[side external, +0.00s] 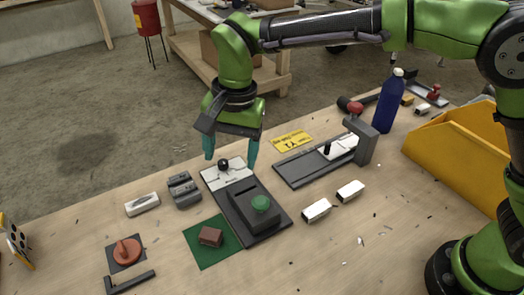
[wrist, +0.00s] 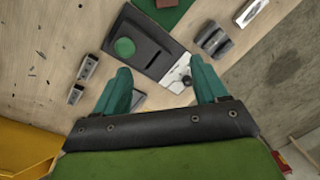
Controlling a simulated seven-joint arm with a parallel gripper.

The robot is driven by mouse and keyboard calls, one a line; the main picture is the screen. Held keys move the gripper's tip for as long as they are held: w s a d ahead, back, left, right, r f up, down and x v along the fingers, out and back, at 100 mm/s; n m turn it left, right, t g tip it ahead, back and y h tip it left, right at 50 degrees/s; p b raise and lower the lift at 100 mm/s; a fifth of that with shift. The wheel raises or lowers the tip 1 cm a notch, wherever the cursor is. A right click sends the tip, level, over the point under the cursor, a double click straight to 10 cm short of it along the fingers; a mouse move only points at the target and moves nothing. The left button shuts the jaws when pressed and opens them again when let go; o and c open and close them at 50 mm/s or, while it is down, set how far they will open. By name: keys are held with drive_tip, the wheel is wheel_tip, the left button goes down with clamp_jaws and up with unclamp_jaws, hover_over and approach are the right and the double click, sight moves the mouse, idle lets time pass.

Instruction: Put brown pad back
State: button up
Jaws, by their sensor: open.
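The brown pad (side external: 210,237) is a small block lying on the green square mat (side external: 207,257). In the wrist view the brown pad (wrist: 224,2) is cut off by the top edge, with part of the green mat (wrist: 165,14) beside it. My gripper (side external: 230,157) is open and empty, pointing down above the black-knobbed end of a dark fixture, behind the pad. In the wrist view its teal fingers (wrist: 161,68) are spread apart over that fixture.
The dark fixture (side external: 281,229) has a block with a green button and a white plate with a black knob (side external: 223,164). Grey blocks (side external: 184,190), white blocks (side external: 317,210), a clamp fixture (side external: 290,168), a blue bottle (side external: 386,107) and a yellow bin (side external: 450,140) stand around.

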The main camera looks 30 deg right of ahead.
drive_tip(key=s+d+r+n+t+y, duration=0.1)
drive_tip(key=d+r, duration=0.5)
drive_tip(key=d, duration=0.4)
drive_tip(key=s+d+n+t, duration=0.3)
drive_tip(key=s+d+t, duration=0.2)
drive_tip(key=s+d, duration=1)
drive_tip(key=d, duration=0.2)
drive_tip(key=shift+d+f+t, duration=0.25)
drive_tip(key=shift+d+t, duration=0.05)
drive_tip(key=shift+d, duration=0.1)
